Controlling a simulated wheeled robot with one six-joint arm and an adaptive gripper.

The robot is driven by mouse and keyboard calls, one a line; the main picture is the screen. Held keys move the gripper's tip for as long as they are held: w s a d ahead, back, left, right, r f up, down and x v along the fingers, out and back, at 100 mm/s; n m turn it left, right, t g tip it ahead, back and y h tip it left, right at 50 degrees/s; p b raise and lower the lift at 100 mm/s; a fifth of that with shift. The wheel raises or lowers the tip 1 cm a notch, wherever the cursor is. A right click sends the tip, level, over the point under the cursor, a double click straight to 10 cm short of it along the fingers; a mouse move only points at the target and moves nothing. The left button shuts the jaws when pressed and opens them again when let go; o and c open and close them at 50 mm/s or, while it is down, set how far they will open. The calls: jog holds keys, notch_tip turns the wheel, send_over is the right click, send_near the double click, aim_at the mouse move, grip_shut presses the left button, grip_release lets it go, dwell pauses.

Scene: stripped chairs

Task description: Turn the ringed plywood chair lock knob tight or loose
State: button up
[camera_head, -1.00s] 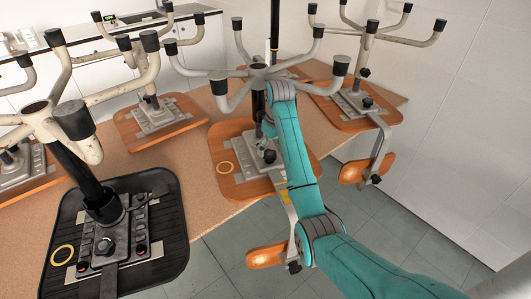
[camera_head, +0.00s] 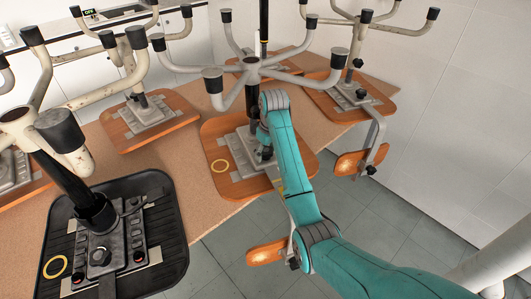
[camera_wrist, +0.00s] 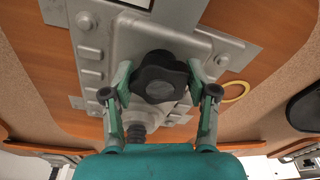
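The ringed plywood chair has an orange wooden seat (camera_head: 247,188) with a yellow ring (camera_head: 220,166) on it. It rests upside down on the bench, legs up. Its black lobed lock knob (camera_wrist: 159,78) sits on the grey mechanism plate (camera_wrist: 120,45) in the wrist view. My gripper (camera_wrist: 160,80) has one finger at the left and one at the right of the knob, with no clear gap. I cannot tell whether the fingers press on it. In the head view my teal arm hides part of the mechanism, and my gripper is mostly hidden.
A black chair seat (camera_head: 165,245) with its own yellow ring stands at the left. Other plywood chairs (camera_head: 150,128) stand left and behind. Upturned leg stars (camera_head: 252,72) rise near my arm. The tiled floor (camera_head: 235,260) is clear.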

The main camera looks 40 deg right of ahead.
grip_shut()
jog(key=m, duration=0.6)
jog(key=shift+m+h, duration=0.3)
jog(key=shift+h, duration=0.1)
jog(key=shift+m+g, duration=0.3)
jog(key=shift+m, duration=0.4)
jog(key=m, duration=0.4)
jog(key=shift+m+h, duration=0.3)
jog(key=shift+m, duration=0.1)
jog(key=o, duration=1)
grip_release()
